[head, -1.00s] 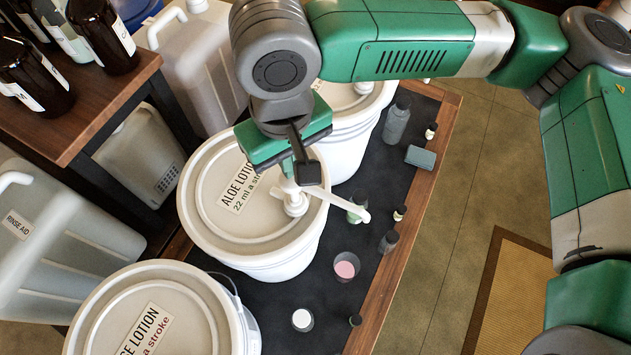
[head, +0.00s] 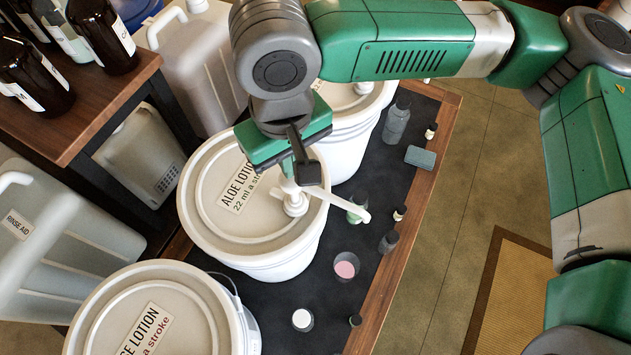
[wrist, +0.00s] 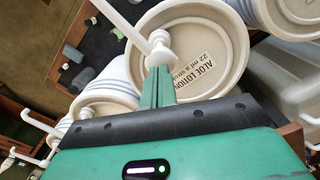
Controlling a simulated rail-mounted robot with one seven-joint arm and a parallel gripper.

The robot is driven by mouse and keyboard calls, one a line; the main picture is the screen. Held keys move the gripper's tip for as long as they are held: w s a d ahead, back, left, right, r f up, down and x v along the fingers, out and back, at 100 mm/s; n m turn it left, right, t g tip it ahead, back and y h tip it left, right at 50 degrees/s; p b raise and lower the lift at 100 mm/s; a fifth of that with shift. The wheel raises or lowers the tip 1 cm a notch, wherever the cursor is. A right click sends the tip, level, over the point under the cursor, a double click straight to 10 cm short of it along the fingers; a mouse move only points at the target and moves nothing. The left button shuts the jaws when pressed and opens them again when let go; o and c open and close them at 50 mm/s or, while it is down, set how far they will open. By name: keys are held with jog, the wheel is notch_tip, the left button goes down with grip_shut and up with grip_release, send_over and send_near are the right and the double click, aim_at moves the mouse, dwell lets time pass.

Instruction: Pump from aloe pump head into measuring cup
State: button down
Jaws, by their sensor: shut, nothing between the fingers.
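The aloe bucket (head: 215,235) is white, with a lid label reading "ALOE LOTION" and "22 ml a stroke". Its white pump head (head: 290,187) stands near the lid's right edge, and the spout points down and right. My gripper (head: 300,172) is shut and empty, right over the pump head, whose top it partly hides. In the wrist view the shut green fingers (wrist: 158,86) end at the pump head (wrist: 160,50); contact is hard to tell. A greenish container (head: 355,214) sits under the spout's end, partly hidden. A clear cup with pink contents (head: 346,268) stands in front. I cannot tell which is the measuring cup.
Another lotion bucket (head: 175,320) stands in front, and one more (head: 350,130) behind. A cup with white contents (head: 302,319), small dark bottles (head: 388,242), a grey bottle (head: 396,122) and a blue-grey block (head: 420,157) stand on the dark mat. Jugs and a bottle shelf are left.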

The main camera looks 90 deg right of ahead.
aim_at(292, 181)
jog(key=shift+f+b, duration=1.65)
jog(key=shift+f, duration=1.25)
jog(key=shift+r+p, duration=2.6)
jog(key=shift+r, duration=0.15)
notch_tip(292, 181, up, 5)
jog(key=p, duration=0.5)
jog(key=shift+r, duration=0.15)
